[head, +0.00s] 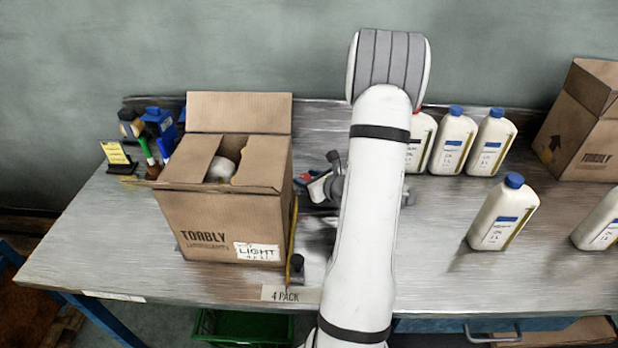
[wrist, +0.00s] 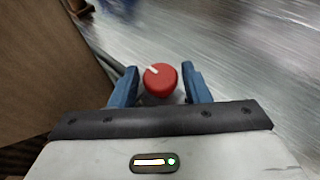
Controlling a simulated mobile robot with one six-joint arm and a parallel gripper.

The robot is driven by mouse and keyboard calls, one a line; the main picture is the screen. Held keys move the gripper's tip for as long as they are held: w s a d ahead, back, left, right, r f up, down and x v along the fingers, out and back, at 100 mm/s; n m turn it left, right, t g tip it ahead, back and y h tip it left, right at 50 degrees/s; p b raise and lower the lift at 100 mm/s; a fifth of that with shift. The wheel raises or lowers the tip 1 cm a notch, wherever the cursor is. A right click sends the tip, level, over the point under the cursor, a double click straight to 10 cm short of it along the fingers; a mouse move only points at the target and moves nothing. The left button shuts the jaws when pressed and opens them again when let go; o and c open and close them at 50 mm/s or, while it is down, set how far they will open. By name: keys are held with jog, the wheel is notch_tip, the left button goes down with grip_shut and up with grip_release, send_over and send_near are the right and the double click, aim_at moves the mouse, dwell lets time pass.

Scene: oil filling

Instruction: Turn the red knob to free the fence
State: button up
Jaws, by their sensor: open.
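The red knob (wrist: 161,79) with a white pointer mark shows in the wrist view. The mark points up and to the left. My gripper (wrist: 158,70) is open, with one blue finger on each side of the knob. I cannot tell whether the fingers touch it. In the head view a small red patch, apparently the knob (head: 305,177), shows just right of the carton, beside my gripper (head: 317,187), which my arm partly hides. A thin yellow-edged strip, possibly the fence (head: 293,242), stands along the carton's right side.
An open carton (head: 215,220) stands close left of the gripper, and its brown wall (wrist: 45,65) fills the wrist view's left. White bottles with blue caps (head: 503,213) stand at the right. Another carton (head: 590,130) is at the far right. The front middle of the metal bench (head: 435,280) is clear.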

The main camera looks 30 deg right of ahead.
jog(key=shift+c, duration=0.5)
jog(key=c, duration=0.6)
jog(key=shift+d+n+y, duration=0.1)
jog(key=shift+n+y, duration=0.2)
jog(key=shift+y, duration=0.1)
jog(key=n+y, duration=0.2)
jog(key=y, duration=0.1)
jog(key=shift+d+n+g, duration=0.25)
jog(key=shift+n+g, duration=0.15)
jog(key=n+g+y, duration=0.2)
jog(key=n+y, duration=0.1)
jog(key=shift+w+d+n+y, duration=0.15)
jog(key=shift+w+n+y, duration=0.05)
jog(key=shift+n+y, duration=0.1)
jog(key=n+g+y, duration=0.1)
jog(key=n+g, duration=0.1)
jog(key=n+g+y, duration=0.1)
jog(key=n+g, duration=0.1)
jog(key=n+g+y, duration=0.2)
jog(key=shift+w+d+g, duration=0.2)
jog(key=shift+w+g, duration=0.1)
jog(key=shift+w, duration=0.05)
jog(key=n+g, duration=0.1)
jog(key=g, duration=0.1)
jog(key=n+g, duration=0.1)
jog(key=n, duration=0.1)
jog(key=n+g, duration=0.2)
jog(key=shift+w+g+y, duration=0.3)
jog(key=shift+n+g, duration=0.3)
